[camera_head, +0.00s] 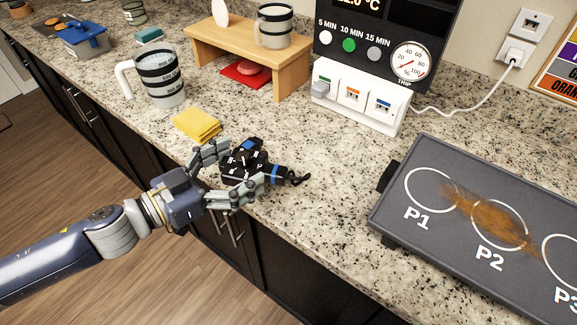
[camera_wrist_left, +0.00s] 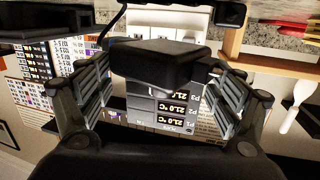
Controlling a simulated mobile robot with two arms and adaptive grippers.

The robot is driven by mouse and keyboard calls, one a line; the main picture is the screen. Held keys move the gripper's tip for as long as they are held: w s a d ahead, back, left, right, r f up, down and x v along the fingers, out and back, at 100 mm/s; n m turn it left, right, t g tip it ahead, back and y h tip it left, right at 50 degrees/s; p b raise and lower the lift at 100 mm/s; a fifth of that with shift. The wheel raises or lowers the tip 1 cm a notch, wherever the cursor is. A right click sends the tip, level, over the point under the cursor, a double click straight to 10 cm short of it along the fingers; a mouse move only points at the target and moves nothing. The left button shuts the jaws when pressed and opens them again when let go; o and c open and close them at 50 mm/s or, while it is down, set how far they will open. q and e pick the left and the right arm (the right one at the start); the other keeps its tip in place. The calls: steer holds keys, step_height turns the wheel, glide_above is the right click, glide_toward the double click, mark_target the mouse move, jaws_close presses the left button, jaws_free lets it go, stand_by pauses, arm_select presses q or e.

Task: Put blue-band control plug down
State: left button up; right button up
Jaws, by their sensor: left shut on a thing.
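The blue-band control plug (camera_head: 246,160) is a black block with a blue square on top, a blue band at one end and a short black cable stub. My left gripper (camera_head: 232,172) is shut on it, a finger on either side, near the front edge of the counter. I cannot tell whether the plug touches the counter. In the left wrist view, a dark block, the plug (camera_wrist_left: 158,64), sits between the two fingers. The white socket strip (camera_head: 358,106) has green, orange and blue marks; a grey plug sits at the green one. My right gripper is out of view.
A yellow sponge (camera_head: 197,124) lies just behind my left gripper, with a banded jug (camera_head: 160,78) beyond it. A wooden stand (camera_head: 250,52) is at the back. A dark hotplate (camera_head: 480,235) stands at right. Speckled counter (camera_head: 325,150) is clear between plug and strip.

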mark_target(281, 165)
arm_select(q)
steer(key=d+p, duration=0.1)
steer(key=d, duration=0.2)
steer(key=w+d, duration=0.1)
steer(key=d, duration=0.2)
steer(key=w+d+p, duration=0.1)
steer(key=d, duration=0.2)
steer(key=shift+w+d+f+p, duration=0.15)
steer(key=shift+d+f+p, duration=0.15)
steer(key=shift+f+p, duration=0.1)
steer(key=shift+f+b, duration=0.35)
steer(key=shift+f, duration=1.45)
steer(key=shift+f, duration=0.1)
steer(key=o, duration=1.8)
steer(key=shift+a, duration=0.15)
